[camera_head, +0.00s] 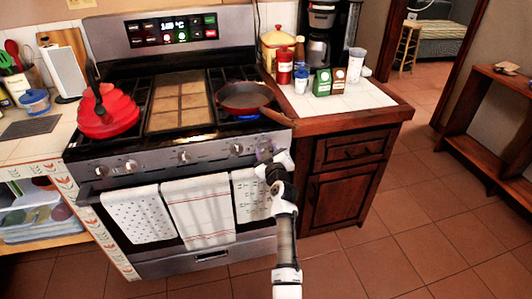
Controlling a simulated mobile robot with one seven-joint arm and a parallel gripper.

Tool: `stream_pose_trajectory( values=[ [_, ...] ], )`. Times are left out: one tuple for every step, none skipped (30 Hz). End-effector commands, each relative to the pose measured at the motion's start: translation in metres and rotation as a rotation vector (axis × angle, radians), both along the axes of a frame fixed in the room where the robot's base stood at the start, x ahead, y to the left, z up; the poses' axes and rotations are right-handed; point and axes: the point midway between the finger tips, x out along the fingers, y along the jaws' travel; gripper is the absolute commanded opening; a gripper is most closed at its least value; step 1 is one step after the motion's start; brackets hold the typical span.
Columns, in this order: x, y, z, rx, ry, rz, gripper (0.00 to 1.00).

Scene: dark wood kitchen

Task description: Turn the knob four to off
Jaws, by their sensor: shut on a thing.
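The stove's front panel (160,160) carries a row of round metal knobs. Knobs show at the far left (84,171), left of middle (131,166), middle (184,157) and right of middle (237,149). My gripper (266,152) is at the right end of the panel, to the right of that last knob. It is shut on the rightmost knob, which it and my wrist mostly hide. The angle of that knob cannot be read. A dark pan (244,97) sits on the right burner, with a small bluish glow at its front edge.
A red kettle-like pot (108,115) stands on the left burners. Towels (197,210) hang from the oven handle below the knobs. A wood-edged counter (370,103) with jars and a coffee maker (322,35) adjoins the right side. Tiled floor (390,250) is clear at the right.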

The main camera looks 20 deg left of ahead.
Motion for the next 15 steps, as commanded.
stream_pose_trajectory(
  values=[
    [-0.0001,0.0001,-0.0031,0.035,0.023,0.000,0.20],
    [-0.0001,0.0001,-0.0029,0.058,0.039,0.000,0.20],
    [-0.0001,0.0002,-0.0027,0.090,0.060,0.000,0.20],
    [-0.0002,0.0003,-0.0025,0.114,0.076,0.000,0.20],
    [-0.0003,0.0003,-0.0024,0.137,0.092,0.000,0.20],
    [-0.0003,0.0004,-0.0023,0.168,0.114,0.001,0.20],
    [-0.0003,0.0004,-0.0022,0.192,0.130,0.001,0.20],
    [-0.0002,0.0003,-0.0022,0.215,0.146,0.001,0.20],
    [-0.0002,0.0002,-0.0020,0.247,0.167,0.000,0.20],
    [-0.0002,0.0001,-0.0019,0.271,0.183,0.000,0.20],
    [-0.0001,0.0000,-0.0018,0.295,0.199,0.000,0.20],
    [0.0000,-0.0001,-0.0018,0.327,0.220,0.000,0.20],
    [-0.0001,0.0000,-0.0017,0.350,0.236,0.000,0.20],
    [-0.0001,0.0002,-0.0016,0.374,0.252,0.000,0.20],
    [-0.0003,0.0004,-0.0015,0.405,0.274,0.001,0.20]
  ],
)
